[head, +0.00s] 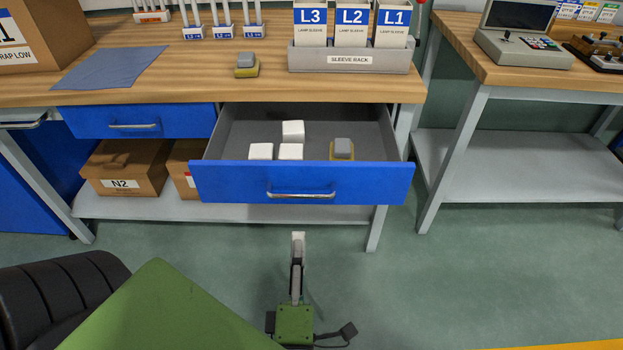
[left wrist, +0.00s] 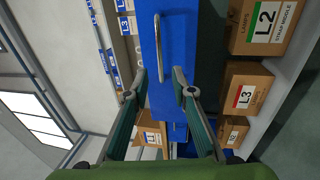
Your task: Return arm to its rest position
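My left gripper (head: 298,240) is in front of the bench, below the open blue drawer (head: 250,184) in the head view, seen nearly edge-on. In the left wrist view its two fingers (left wrist: 160,82) stand apart with nothing held between them. The silver handle (head: 300,195) of the open drawer also shows in the left wrist view (left wrist: 161,48), beyond the fingertips and apart from them in the head view. The drawer holds white blocks (head: 291,151) and a grey and yellow block (head: 342,150). My right gripper is not in view.
The wooden bench top (head: 200,88) carries a sleeve rack (head: 350,60), a blue mat (head: 110,68) and another grey and yellow block (head: 246,66). A closed drawer (head: 90,122) is at left. Boxes (head: 125,170) stand on the shelf below. Green floor (head: 480,270) is clear at right.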

